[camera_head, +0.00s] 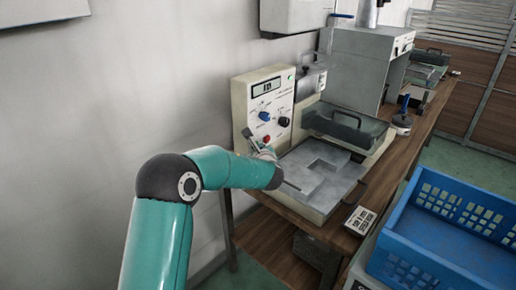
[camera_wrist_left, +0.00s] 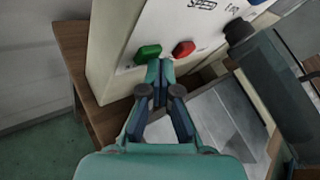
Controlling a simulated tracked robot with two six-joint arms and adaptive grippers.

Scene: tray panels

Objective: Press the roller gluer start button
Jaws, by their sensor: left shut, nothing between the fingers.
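The roller gluer has a beige control panel (camera_head: 283,92) with a small display, knobs and buttons. In the left wrist view a green button (camera_wrist_left: 147,53) and a red button (camera_wrist_left: 184,48) sit near the panel's lower edge. The red button also shows in the head view (camera_head: 267,138), while the green one is hidden behind or beside my gripper there. My left gripper (camera_head: 250,137) is shut and empty, close to the lower part of the panel. In the left wrist view its fingertips (camera_wrist_left: 160,66) appear just below and between the two buttons; I cannot tell whether they touch the panel.
A flat metal plate (camera_head: 318,172) and a glass-like cover (camera_head: 345,126) stand right of the panel on a wooden bench (camera_head: 376,186). A small sign (camera_head: 360,220) lies at the bench edge. A blue crate (camera_head: 455,235) is at the lower right. A wall runs along the left.

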